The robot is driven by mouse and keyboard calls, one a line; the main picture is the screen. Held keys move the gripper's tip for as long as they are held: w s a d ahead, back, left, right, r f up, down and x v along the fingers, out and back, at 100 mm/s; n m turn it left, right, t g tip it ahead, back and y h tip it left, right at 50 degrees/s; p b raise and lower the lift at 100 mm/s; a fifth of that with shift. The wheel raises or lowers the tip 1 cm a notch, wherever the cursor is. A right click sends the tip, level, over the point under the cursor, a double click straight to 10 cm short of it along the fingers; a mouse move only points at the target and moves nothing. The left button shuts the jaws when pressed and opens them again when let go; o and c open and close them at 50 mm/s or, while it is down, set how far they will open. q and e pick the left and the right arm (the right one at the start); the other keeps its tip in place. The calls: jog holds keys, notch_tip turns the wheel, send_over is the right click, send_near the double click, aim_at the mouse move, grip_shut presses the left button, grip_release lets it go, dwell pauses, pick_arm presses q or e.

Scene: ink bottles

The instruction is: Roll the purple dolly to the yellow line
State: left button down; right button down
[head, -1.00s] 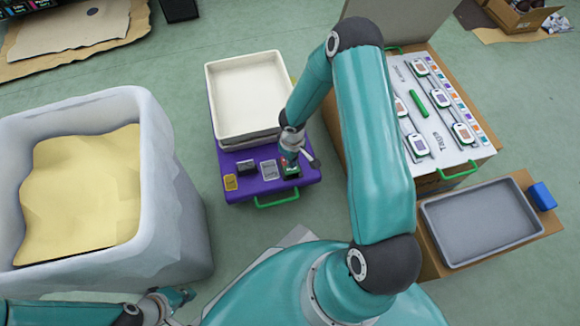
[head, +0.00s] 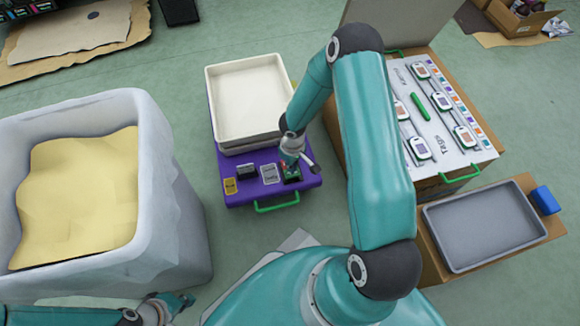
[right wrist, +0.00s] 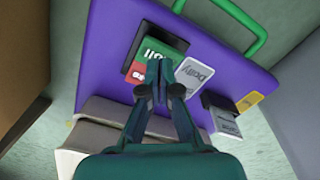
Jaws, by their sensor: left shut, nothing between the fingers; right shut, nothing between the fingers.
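The purple dolly (head: 240,192) stands on the green floor in the middle of the head view, with a green handle (head: 277,207) at its near edge. Its purple deck (right wrist: 110,45) also fills much of the right wrist view. A green and red block (right wrist: 158,47), its green part lettered like "Roll", sits on the deck. My right gripper (right wrist: 162,75) is shut and empty, its tips at or just above this block; I cannot tell whether they touch. My left gripper (head: 185,300) is shut and empty at the lower left. I see no yellow line on the floor.
White trays (head: 250,100) are stacked on the dolly's far part. A large pale bin (head: 175,190) stands left of it. A cardboard box with a tag board (head: 440,130) and a grey tray (head: 485,225) stand on the right. Floor behind the dolly looks clear.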

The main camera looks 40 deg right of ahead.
jog(key=shift+f+b, duration=1.25)
jog(key=shift+b, duration=0.15)
dwell(1.0)
jog(key=shift+r, duration=0.1)
jog(key=shift+r+p, duration=2.35)
jog(key=shift+r, duration=1.1)
jog(key=shift+a, duration=0.1)
